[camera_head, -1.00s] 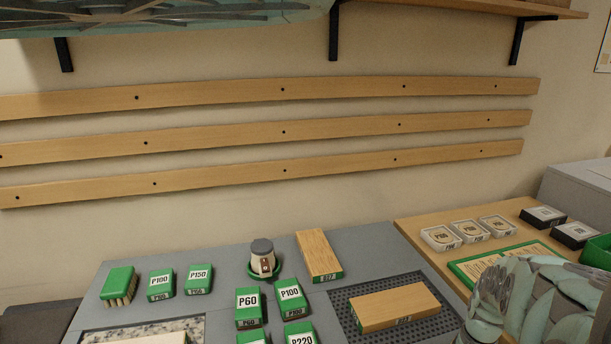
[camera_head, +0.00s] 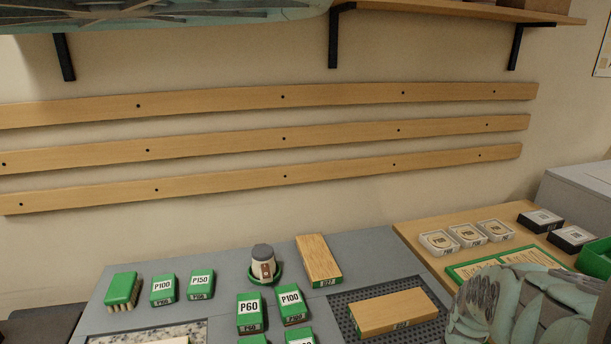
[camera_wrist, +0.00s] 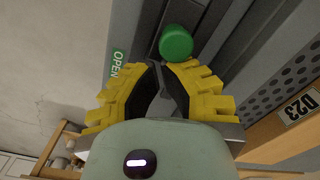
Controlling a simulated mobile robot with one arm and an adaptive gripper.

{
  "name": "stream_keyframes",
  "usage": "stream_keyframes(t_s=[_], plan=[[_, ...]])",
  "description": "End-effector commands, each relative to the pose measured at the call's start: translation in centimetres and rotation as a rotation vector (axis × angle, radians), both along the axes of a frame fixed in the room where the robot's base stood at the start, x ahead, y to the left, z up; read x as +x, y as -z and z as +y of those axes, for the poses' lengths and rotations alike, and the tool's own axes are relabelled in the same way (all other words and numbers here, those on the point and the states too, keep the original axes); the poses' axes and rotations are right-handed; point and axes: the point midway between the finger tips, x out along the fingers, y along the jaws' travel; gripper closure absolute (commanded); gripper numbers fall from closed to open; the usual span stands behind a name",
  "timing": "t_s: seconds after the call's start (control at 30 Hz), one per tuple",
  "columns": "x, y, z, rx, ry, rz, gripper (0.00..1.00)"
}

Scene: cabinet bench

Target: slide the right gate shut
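In the wrist view, a round green knob (camera_wrist: 176,42) stands just beyond my fingertips, among grey rails (camera_wrist: 225,40). A green label reading OPEN (camera_wrist: 117,62) is to its left. The gate panel itself cannot be clearly told from the rails. My gripper (camera_wrist: 161,68) has yellow, black-lined fingers, spread apart with a gap between the tips and nothing held. The knob lies ahead of the gap, towards the right finger; I cannot tell whether they touch. In the head view, neither gripper nor knob shows; my arm covers the lower right corner.
A perforated mat (camera_head: 352,320) carries a wooden block (camera_head: 392,311); another block (camera_head: 318,258) and a cup (camera_head: 263,263) stand behind. Several green grit boxes (camera_head: 251,311) fill the front. In the wrist view, a D23 label (camera_wrist: 299,107) is at the right.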

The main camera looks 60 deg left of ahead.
Motion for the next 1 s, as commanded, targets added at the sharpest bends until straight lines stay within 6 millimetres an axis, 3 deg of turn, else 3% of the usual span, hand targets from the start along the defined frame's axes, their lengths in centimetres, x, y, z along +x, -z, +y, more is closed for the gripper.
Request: stream_keyframes(t_s=[1.0], plan=[[-3.5, 0.0, 1.4, 0.000, -0.003, 0.000, 1.00]])
